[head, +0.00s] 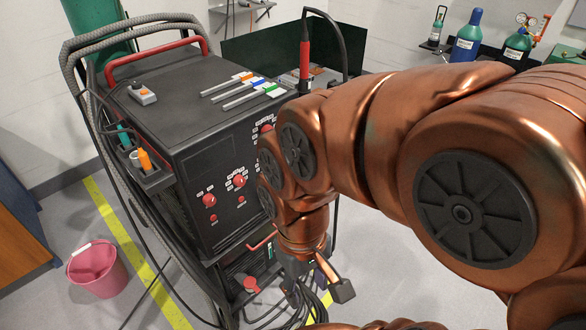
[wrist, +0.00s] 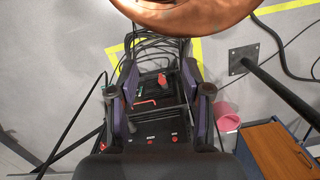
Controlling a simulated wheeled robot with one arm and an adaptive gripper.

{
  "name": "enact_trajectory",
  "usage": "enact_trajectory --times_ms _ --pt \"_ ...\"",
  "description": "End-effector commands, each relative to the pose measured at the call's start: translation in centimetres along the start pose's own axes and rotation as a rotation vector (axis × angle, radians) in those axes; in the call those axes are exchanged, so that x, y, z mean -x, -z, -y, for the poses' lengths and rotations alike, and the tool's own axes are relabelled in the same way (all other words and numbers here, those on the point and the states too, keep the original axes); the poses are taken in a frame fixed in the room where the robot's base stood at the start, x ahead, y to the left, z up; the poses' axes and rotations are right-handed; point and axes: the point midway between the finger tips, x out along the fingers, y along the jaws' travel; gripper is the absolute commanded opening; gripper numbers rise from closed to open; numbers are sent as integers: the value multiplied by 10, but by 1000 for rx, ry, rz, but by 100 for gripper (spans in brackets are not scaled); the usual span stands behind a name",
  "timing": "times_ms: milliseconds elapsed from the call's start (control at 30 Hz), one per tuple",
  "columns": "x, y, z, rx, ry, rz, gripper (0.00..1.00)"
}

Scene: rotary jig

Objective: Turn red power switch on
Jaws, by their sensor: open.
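A red knob-like part (head: 250,284) sits low on the front of the welding machine (head: 235,130) in the head view; it may be the power switch. In the wrist view a red part (wrist: 162,79), seemingly the same one, shows between my fingertips, beyond them. My gripper (head: 318,290) hangs low at the machine's front right in the head view. It also fills the lower middle of the wrist view (wrist: 162,90), its two fingers spread apart with nothing between them. I see no contact with the red part. Its on or off position is too small to tell.
Red dials (head: 209,200) and buttons are on the upper panel. A red bracket (head: 262,240) sticks out below it. Loose cables (head: 310,305) lie near my gripper. A pink bucket (head: 96,268) stands on the floor at left. Gas bottles (head: 467,38) stand at the back right.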

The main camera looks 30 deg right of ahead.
Motion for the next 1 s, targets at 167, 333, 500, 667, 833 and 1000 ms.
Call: enact_trajectory --times_ms 167,333,500,667,833,1000 --pt "-24 42 -24 52 -52 -92 64" --pt "-52 124 -78 190 -192 -273 64" --pt "-66 204 -138 375 -381 -437 64" --pt "-77 266 -189 571 -577 -550 64" --pt "-86 324 -234 794 -797 -641 64" --pt "-98 370 -268 1025 -1022 -707 64"
